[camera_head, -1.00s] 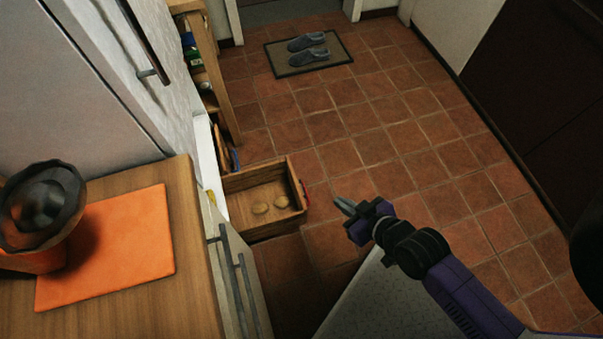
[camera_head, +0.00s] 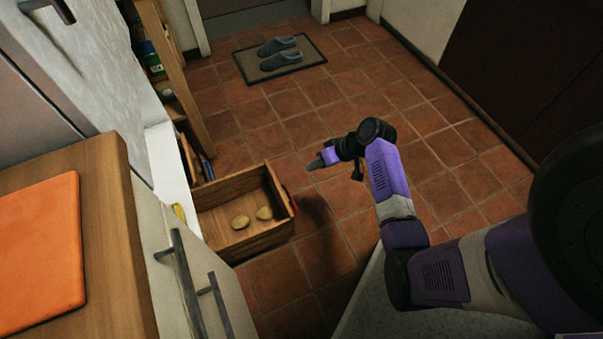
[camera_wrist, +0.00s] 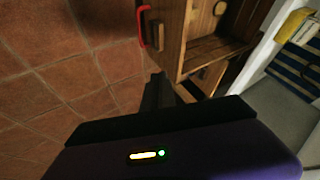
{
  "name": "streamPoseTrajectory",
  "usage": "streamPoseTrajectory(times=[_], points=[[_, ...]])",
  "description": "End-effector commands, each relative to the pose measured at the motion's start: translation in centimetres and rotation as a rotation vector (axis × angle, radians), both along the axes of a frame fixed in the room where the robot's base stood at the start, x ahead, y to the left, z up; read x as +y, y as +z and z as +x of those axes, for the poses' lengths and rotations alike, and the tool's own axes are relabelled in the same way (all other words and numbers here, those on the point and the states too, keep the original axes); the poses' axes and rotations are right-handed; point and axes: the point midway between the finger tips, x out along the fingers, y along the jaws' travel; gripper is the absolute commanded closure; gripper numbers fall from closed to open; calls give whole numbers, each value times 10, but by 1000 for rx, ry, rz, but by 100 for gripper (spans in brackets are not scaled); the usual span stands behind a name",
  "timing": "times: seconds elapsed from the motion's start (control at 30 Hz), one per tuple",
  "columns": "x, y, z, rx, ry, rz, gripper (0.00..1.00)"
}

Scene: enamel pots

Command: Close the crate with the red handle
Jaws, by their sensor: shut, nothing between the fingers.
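The wooden crate (camera_head: 243,247) is pulled out like a drawer from a low shelf unit at the left in the head view. I see no contact.
A counter with an orange mat (camera_head: 40,250) and cabinet doors with bar handles (camera_head: 187,285) stand at the left front. A wooden shelf (camera_head: 180,80) stands behind the crate. A doormat with shoes (camera_head: 279,56) lies at the back. The tiled floor right of the crate is clear.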

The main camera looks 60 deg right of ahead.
Motion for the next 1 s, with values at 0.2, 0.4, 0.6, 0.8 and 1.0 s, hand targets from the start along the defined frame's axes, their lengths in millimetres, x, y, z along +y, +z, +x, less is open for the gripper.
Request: streamPoseTrajectory(times=[0.2,0.4,0.6,0.8,1.0], points=[[8,-36,22,1,2,1,100],[15,-68,45,2,2,0,100],[35,-74,62,1,4,-2,100],[48,-72,72,1,0,-2,100],[50,-71,73,1,-1,-1,100]])
